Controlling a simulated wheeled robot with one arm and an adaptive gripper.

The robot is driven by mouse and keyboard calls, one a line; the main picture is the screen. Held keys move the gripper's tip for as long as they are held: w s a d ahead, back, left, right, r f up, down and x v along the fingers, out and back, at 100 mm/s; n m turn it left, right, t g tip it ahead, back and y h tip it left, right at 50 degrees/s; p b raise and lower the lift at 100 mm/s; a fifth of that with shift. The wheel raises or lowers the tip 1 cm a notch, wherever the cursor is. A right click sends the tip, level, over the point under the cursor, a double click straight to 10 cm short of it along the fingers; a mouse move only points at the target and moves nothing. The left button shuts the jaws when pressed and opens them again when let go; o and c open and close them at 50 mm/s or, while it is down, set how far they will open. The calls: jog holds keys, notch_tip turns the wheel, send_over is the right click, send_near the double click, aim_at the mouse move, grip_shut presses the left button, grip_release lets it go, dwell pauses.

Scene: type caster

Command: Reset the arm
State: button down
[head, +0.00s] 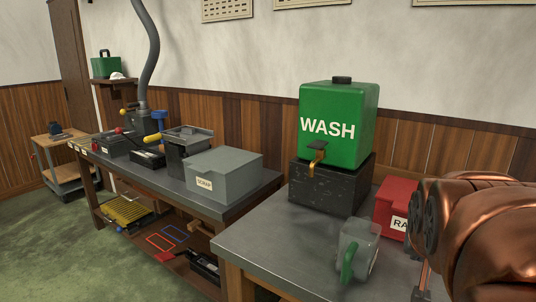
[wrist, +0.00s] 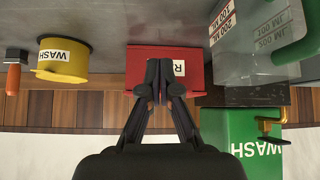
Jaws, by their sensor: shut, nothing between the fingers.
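My gripper (wrist: 160,82) is shut and empty, with its fingertips together in the wrist view. The fingertips show in front of a red box (wrist: 185,58) with a white label; I cannot tell how far above it they are. My copper-coloured arm fills the right edge of the head view. There the red box (head: 394,205) stands on the metal table, partly hidden by my arm. The gripper's fingers are not clear in the head view.
A clear jug (head: 363,241) with a green handle stands at the table's front. A green WASH tank (head: 340,110) sits on a black block (head: 318,186) behind it. A yellow WASH container (wrist: 64,60) stands beside the red box. A grey SCRAP bin (head: 225,172) is on the left bench.

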jog(key=s+a+n+g+y+p, duration=0.1)
jog(key=s+a+g+p, duration=0.2)
jog(key=s+p, duration=0.2)
jog(key=s+a+n+g+y+p, duration=0.1)
jog(key=s+a+n+g+p, duration=0.1)
jog(key=s, duration=0.8)
jog(key=s+a+r+n+g+y+p, duration=0.1)
jog(key=s+a+n+g+y+p, duration=0.1)
jog(key=s+a+g+p, duration=0.2)
jog(key=s+a+p, duration=0.1)
jog(key=s+p, duration=0.2)
jog(key=s, duration=0.1)
jog(key=shift+s+a+p, duration=0.2)
jog(key=shift+a+p, duration=0.1)
jog(key=shift+a, duration=0.1)
jog(key=shift+r, duration=0.1)
